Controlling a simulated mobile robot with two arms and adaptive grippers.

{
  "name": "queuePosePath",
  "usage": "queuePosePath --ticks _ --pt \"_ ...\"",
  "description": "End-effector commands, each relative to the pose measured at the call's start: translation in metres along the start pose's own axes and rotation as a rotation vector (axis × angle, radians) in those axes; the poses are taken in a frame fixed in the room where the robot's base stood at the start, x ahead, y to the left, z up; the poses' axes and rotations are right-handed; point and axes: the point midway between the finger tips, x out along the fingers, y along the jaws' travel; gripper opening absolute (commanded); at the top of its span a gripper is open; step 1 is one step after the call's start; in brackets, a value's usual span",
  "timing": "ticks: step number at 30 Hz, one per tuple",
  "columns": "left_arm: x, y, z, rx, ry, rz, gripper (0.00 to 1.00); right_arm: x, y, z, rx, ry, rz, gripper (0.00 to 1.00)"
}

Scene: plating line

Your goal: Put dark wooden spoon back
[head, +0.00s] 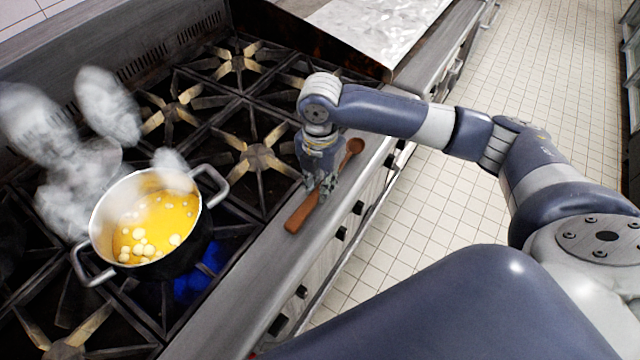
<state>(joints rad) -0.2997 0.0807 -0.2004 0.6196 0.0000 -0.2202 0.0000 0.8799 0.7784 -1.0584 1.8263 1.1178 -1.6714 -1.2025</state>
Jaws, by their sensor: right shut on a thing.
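The dark wooden spoon (302,214) lies along the steel front ledge of the stove (245,270). Its round bowl end points up and to the right, and its wide handle end points down and to the left. My right gripper (325,187) points down over the middle of the spoon and is shut on it. The gripper hides that middle part. The spoon is at or just above the ledge; I cannot tell whether it touches. My left gripper is not in view.
A steaming pot (212,172) of yellow soup with pale pieces stands on a lit burner (195,283) to the left. Black grates (258,160) surround it. A bright steel surface (380,30) lies beyond. Stove knobs (342,233) line the front. The tiled floor (400,230) is clear.

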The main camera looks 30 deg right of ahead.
Motion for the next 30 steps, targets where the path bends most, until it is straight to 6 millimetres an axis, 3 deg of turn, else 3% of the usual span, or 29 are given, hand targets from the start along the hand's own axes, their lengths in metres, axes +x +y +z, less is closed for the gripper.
queuePosePath --ticks 3,12,13,15,25,30 --pt "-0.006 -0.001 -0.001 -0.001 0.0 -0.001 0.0 0.011 0.0 0.0 0.0 0.0 0.0 0.0" --pt "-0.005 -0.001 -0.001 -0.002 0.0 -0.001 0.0 0.015 0.0 0.0 0.001 0.0 0.001 0.0" --pt "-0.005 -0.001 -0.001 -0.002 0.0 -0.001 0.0 0.015 0.0 0.0 0.001 0.0 0.001 0.24" --pt "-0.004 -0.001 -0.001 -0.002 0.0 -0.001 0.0 0.015 0.0 0.0 0.001 0.0 0.001 0.4" --pt "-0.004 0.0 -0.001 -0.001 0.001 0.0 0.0 0.014 0.0 0.0 0.0 0.0 0.001 0.4" --pt "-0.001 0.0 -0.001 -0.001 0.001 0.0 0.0 -0.001 0.001 0.0 0.0 -0.001 0.004 0.4"
